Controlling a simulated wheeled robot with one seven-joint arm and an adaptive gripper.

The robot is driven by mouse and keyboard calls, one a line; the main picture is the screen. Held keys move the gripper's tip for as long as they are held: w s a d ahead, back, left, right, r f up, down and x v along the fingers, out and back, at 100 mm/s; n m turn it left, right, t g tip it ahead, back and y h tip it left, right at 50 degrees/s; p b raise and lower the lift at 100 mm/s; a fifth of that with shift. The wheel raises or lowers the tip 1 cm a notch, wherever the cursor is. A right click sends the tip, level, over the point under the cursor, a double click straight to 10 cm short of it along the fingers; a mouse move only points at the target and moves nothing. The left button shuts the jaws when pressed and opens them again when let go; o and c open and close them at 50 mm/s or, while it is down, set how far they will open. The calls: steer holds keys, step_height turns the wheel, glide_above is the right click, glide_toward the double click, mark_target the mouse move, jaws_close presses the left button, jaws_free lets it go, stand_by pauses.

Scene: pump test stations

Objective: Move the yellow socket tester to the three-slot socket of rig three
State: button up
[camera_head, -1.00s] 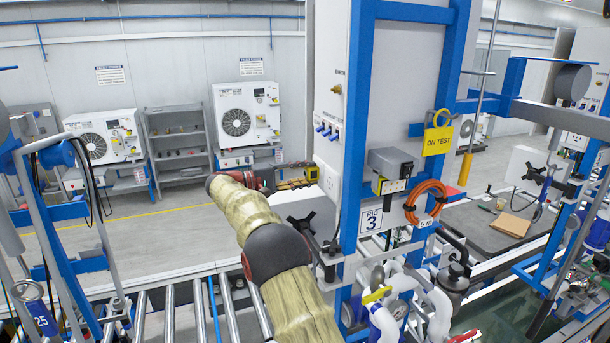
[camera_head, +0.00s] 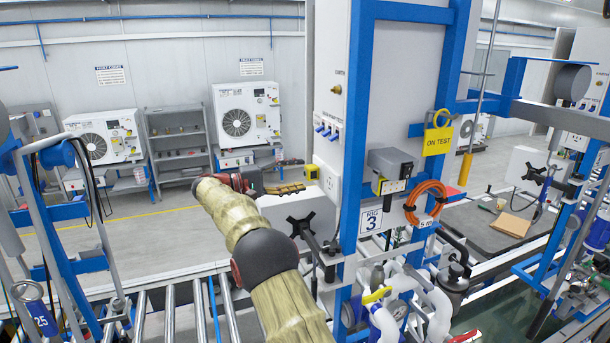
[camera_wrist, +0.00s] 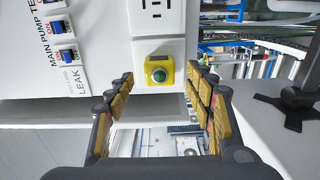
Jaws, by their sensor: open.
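The yellow socket tester (camera_head: 311,172) is on the white panel of rig three, left of the three-slot socket (camera_head: 328,181). In the wrist view the tester (camera_wrist: 159,72), with a round green button, sits on a white plate adjoining the plate of the three-slot socket (camera_wrist: 157,8). My gripper (camera_head: 302,188) is a little left of and below the tester in the head view. In the wrist view my gripper (camera_wrist: 160,80) is open, with one finger on each side of the tester; nothing is held. The tester's back is hidden.
Blue switches (camera_wrist: 62,27) stand on the panel near the tester. A black knob-and-arm fitting (camera_head: 306,229) and a grey plate are below the socket. Blue posts (camera_head: 353,130), an orange hose coil (camera_head: 425,203) and a grey box (camera_head: 391,163) are to the right.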

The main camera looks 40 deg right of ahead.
steer(key=v, duration=0.8)
steer(key=shift+a, duration=0.2)
